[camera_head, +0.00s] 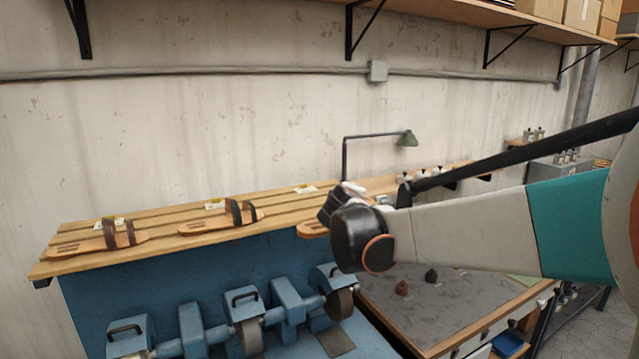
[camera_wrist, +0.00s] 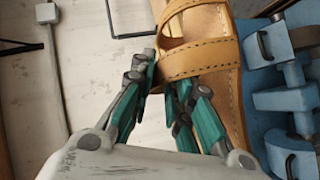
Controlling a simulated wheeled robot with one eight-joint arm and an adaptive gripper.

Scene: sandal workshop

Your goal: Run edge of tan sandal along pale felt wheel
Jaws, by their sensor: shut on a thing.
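The tan sandal (camera_wrist: 232,100), with a stitched strap (camera_wrist: 203,60), fills the upper middle of the wrist view. My gripper (camera_wrist: 160,72) has teal fingers and is shut on the sandal near its strap; the exact contact is partly hidden. In the head view my arm covers most of the gripper, and a tan sole edge (camera_head: 311,230) shows beside my wrist; I cannot tell whether it is the held sandal. The blue machine below carries a brown wheel (camera_head: 340,304) and a greyer wheel (camera_head: 249,338). I cannot tell which wheel is pale felt. The sandal looks apart from the wheels.
A slatted wooden rack (camera_head: 165,218) above the machine holds a sandal with brown straps (camera_head: 95,243) and another with dark straps (camera_head: 215,224). A grey-topped bench (camera_head: 440,310) with small dark pieces stands at right.

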